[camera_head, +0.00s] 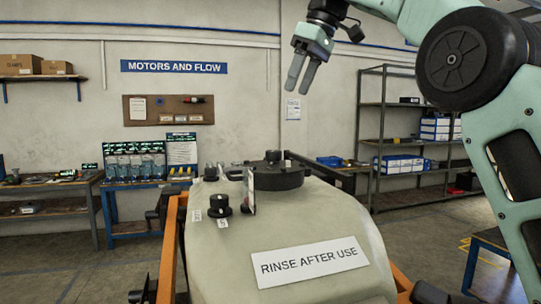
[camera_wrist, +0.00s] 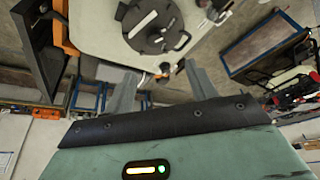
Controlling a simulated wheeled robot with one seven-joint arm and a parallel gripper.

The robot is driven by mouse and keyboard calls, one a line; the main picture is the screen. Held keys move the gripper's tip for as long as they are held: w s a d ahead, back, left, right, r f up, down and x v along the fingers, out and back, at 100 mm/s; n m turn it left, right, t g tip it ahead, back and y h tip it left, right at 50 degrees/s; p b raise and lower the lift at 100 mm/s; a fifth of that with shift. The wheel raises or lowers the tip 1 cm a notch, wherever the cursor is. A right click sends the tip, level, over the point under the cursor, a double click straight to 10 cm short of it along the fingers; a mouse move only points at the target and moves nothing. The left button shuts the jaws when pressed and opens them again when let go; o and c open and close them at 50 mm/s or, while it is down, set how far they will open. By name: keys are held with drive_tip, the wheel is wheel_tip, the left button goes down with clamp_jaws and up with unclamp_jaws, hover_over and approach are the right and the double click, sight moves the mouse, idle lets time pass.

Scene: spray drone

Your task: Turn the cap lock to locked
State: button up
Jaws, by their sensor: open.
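The pale spray tank (camera_head: 310,225) stands in the middle of the head view. A large round black cap (camera_head: 275,179) sits on its top and also shows in the wrist view (camera_wrist: 140,17). A small black knob (camera_head: 219,208) stands in front and left of the cap, with two small white tags beside it; their print is too small to read. I cannot tell which way the lock is turned. My gripper (camera_head: 297,90) is open and empty, high above the tank and apart from it. Its spread fingers (camera_wrist: 159,72) show in the wrist view.
A thin upright plate (camera_head: 249,191) stands between knob and cap. Orange frame bars (camera_head: 168,252) flank the tank. A workbench (camera_head: 136,184) and a shelf rack (camera_head: 385,140) stand by the back wall. The air between gripper and tank is clear.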

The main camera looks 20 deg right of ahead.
sight(275, 151)
drive_tip(key=b+x, duration=0.1)
drive_tip(key=x, duration=0.4)
drive_tip(key=b+x, duration=0.1)
drive_tip(key=x, duration=0.5)
drive_tip(key=w+b+x, duration=0.1)
drive_tip(key=b+x, duration=0.1)
drive_tip(key=x, duration=0.3)
drive_tip(key=shift+d+f, duration=0.25)
drive_tip(key=shift+d, duration=0.1)
drive_tip(key=shift+c, duration=0.4)
drive_tip(key=c, duration=0.9)
